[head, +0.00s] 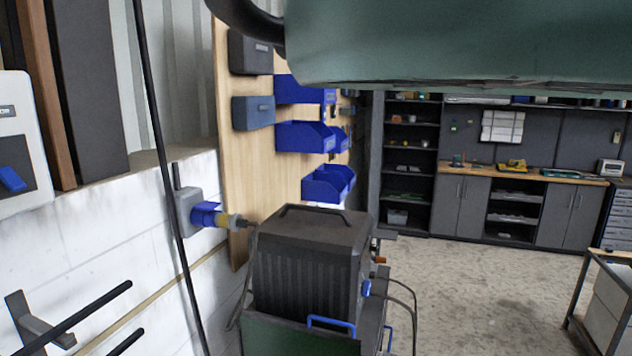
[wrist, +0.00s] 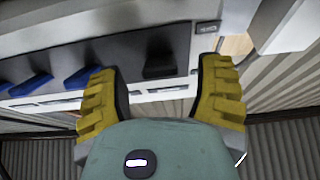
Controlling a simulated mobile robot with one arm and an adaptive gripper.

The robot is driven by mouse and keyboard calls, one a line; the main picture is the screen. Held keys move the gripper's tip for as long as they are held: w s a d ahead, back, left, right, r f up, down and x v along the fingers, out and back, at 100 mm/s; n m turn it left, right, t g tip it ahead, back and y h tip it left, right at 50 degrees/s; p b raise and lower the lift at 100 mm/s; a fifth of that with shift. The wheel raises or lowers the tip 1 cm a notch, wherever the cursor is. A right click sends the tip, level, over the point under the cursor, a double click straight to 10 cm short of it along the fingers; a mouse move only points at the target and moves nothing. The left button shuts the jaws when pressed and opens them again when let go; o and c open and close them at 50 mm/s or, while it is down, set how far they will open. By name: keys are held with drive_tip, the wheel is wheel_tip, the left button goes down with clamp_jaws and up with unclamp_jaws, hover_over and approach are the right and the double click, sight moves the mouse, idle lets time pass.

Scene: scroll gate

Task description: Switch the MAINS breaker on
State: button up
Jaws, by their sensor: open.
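In the wrist view, a white breaker box (wrist: 110,22) holds a dark panel with a row of switches. Several blue levers (wrist: 82,77) sit on the left of the row. A wider black lever (wrist: 160,63) sits at its right end. My gripper (wrist: 158,70) has yellow ridged fingers and is open and empty. The black lever appears between the fingertips; contact cannot be told. A small label (wrist: 208,28) is too blurred to read, so no lever can be confirmed as MAINS. In the head view, a white box (head: 12,135) with a blue lever (head: 12,179) is cut off at the left edge.
In the head view, a blue plug in a grey socket (head: 189,212) is on the white wall. A black cable (head: 160,150) hangs in front of it. A dark machine (head: 310,255) stands in the middle. Open floor (head: 490,300) lies to the right.

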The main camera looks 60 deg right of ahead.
drive_tip(key=shift+p+x, duration=0.65)
drive_tip(key=shift+x, duration=0.65)
drive_tip(key=shift+o, duration=0.4)
drive_tip(key=shift+d, duration=0.1)
clamp_jaws()
